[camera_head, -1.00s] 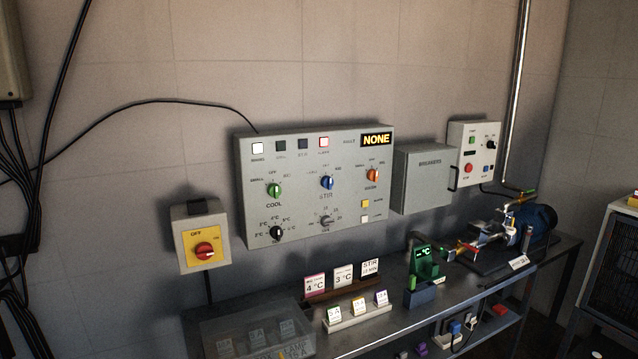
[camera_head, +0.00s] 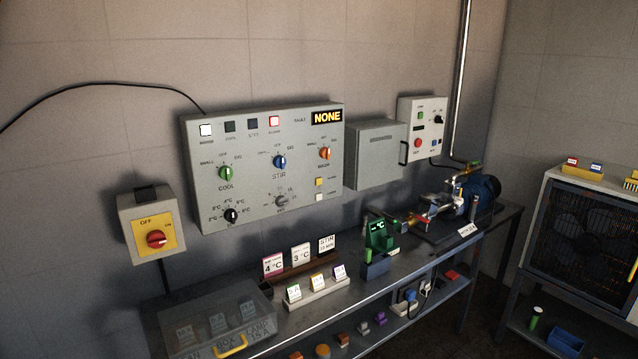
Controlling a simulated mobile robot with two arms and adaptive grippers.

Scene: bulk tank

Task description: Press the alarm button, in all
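A grey control panel (camera_head: 250,183) hangs on the wall left of the middle. On its lower right sit a yellow square button (camera_head: 319,182) and a white square button (camera_head: 320,196), one above the other; their labels are too small to read surely. In its top row a white lamp (camera_head: 206,130) and a red-edged lamp (camera_head: 274,121) are lit, with two dark ones between. A display (camera_head: 327,117) reads NONE. Green, blue and orange knobs and two lower dials are on the panel. Neither of my grippers is in view.
A bench (camera_head: 431,253) runs below the panel, with a clear box (camera_head: 220,318), cards on stands, a green device (camera_head: 378,240) and a pump (camera_head: 480,192). A red-yellow switch (camera_head: 155,239), a grey breaker box (camera_head: 376,155) and a smaller control box (camera_head: 422,130) are on the wall. A caged fan unit (camera_head: 585,230) stands right.

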